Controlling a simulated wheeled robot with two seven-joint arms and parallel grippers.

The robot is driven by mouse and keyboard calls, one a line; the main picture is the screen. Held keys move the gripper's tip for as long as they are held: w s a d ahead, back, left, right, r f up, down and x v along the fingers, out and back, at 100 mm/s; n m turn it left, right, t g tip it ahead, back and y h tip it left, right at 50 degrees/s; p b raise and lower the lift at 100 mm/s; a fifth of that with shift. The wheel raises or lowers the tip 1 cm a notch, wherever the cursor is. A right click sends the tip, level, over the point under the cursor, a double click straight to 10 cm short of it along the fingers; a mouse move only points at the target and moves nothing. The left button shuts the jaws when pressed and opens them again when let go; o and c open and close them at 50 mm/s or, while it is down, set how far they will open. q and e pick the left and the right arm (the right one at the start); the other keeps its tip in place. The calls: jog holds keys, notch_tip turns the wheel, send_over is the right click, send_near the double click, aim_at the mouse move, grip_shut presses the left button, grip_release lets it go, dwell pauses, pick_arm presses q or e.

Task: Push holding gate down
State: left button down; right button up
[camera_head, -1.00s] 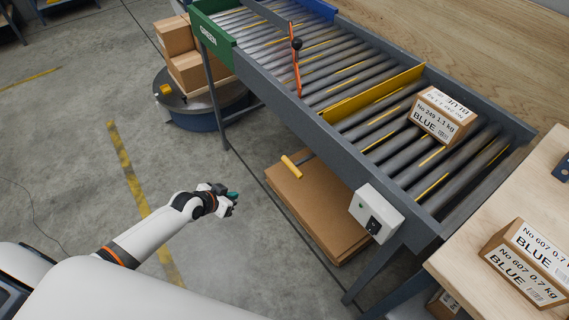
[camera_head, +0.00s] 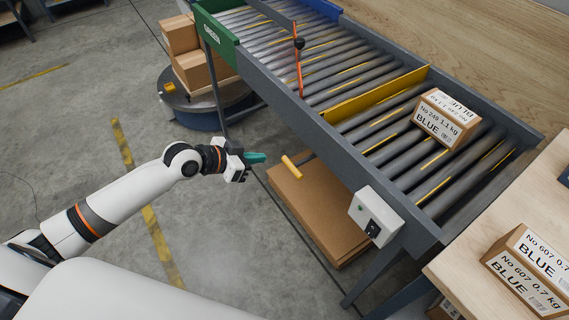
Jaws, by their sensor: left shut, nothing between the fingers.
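The yellow holding gate (camera_head: 375,95) stands up across the roller conveyor. A cardboard box labelled BLUE, No 249, 1.1 kg (camera_head: 446,118) lies on the rollers to its right, apart from it. A yellow handle (camera_head: 291,167) on a grey rod sticks out from under the conveyor's near side. My left gripper (camera_head: 262,157), with teal fingers, is shut and empty. It is just left of the handle in the picture, with a small gap visible. My right gripper is not in view.
An orange diverter arm (camera_head: 299,70) with a black knob lies across the rollers. A switch box (camera_head: 376,215) is on the conveyor's near side. Flat cardboard (camera_head: 315,215) lies below. Another BLUE box (camera_head: 528,270) sits on the right table. The floor at left is clear.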

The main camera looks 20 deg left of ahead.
pick_arm(q)
jog(key=shift+s+a+f+p+x, duration=0.15)
jog(key=shift+f+x, duration=0.25)
jog(key=shift+x, duration=1.6)
jog(key=shift+s+a+f+p+x, duration=0.1)
jog(key=shift+s+a+f+x, duration=0.25)
jog(key=shift+x, duration=1.65)
jog(key=shift+s+f+p+x, duration=0.1)
jog(key=shift+f+x, duration=0.35)
jog(key=shift+x, duration=1.55)
notch_tip(320, 180, down, 7)
jog(key=b, duration=0.7)
jog(key=shift+r, duration=0.2)
